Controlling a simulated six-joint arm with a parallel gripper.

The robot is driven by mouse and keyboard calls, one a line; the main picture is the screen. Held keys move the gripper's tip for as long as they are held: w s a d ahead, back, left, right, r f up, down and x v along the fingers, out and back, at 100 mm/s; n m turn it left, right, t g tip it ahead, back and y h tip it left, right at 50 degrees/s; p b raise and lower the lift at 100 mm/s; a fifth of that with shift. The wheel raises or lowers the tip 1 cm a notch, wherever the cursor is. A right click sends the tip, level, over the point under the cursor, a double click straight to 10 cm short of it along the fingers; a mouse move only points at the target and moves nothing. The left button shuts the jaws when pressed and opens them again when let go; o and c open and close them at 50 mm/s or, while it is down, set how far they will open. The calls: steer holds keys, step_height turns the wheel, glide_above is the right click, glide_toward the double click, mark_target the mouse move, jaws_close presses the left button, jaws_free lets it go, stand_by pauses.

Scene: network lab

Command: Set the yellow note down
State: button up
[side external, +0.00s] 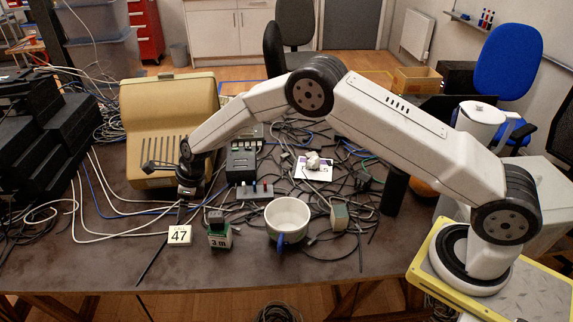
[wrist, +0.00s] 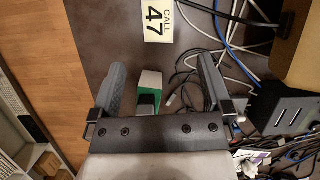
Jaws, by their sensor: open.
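The yellow note is a small pale card printed "CALL 47". In the side external view the note (side external: 179,235) lies near the table's front edge. In the wrist view the note (wrist: 159,20) is at the top, beyond the fingertips and touched by neither finger. My gripper (side external: 182,208) points down just behind the note in the side view. In the wrist view my gripper (wrist: 162,66) is open, its two fingers wide apart with nothing clamped between them. Its exact height above the table is hard to tell.
A green-and-white "3 m" box (side external: 220,238) stands right of the note and shows between the fingers in the wrist view (wrist: 149,82). A white pot (side external: 288,216) stands further right. Loose cables (side external: 130,212) cross the table. A beige case (side external: 168,115) is behind.

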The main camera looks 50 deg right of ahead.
steer(key=s+d+r+n+h, duration=0.1)
steer(key=s+d+r+n, duration=0.55)
steer(key=s+n, duration=0.4)
steer(key=s+d+r+n+h, duration=0.1)
steer(key=s+d+r+n, duration=0.5)
steer(key=s+d+n, duration=0.4)
steer(key=s+d+n+h, duration=0.1)
steer(key=s+n, duration=0.4)
steer(key=s, duration=0.7)
steer(key=shift+r+g, duration=0.25)
steer(key=shift+g, duration=0.05)
steer(key=shift+n, duration=0.25)
